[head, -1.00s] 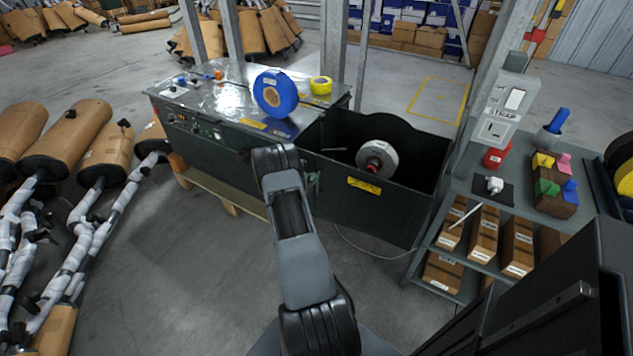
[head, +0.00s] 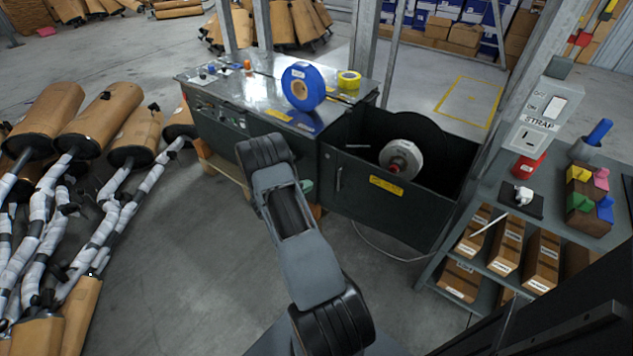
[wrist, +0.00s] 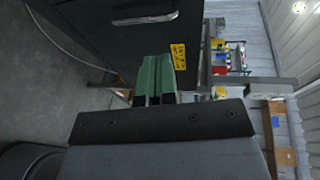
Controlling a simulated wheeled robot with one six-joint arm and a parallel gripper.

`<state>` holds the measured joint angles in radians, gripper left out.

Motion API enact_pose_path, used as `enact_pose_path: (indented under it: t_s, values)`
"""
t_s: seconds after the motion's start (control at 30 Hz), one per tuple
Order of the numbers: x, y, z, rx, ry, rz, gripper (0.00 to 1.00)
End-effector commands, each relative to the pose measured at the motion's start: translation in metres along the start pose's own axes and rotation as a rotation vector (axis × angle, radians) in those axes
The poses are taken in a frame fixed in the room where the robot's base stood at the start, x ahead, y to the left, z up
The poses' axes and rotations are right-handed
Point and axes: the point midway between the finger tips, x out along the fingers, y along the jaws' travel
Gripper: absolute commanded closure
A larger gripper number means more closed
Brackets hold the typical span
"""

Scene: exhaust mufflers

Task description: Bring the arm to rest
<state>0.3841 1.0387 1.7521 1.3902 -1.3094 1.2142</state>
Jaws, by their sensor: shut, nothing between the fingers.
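My gripper (wrist: 156,75) shows in the wrist view as two green fingers side by side, closed together with nothing held. In the wrist view the fingers point toward the dark machine side with a yellow label (wrist: 179,56). In the head view my bent arm rises from the bottom centre and hides most of the gripper; only a bit of green (head: 306,186) shows beside the arm, in front of the strapping machine (head: 240,123).
A blue tape roll (head: 303,87) and a yellow roll (head: 348,80) stand on the machine top. An open black bin holds a white reel (head: 401,159). Wrapped mufflers (head: 84,123) lie at left. A shelf with boxes (head: 508,246) stands at right.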

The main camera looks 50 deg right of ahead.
Motion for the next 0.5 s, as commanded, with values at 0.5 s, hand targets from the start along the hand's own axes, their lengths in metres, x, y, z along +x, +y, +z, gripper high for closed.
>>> enact_pose_path:
  t_s: [0.5]
  values:
    - [-0.0127, 0.0090, 0.0046, -0.078, -0.023, 0.050, 1.00]
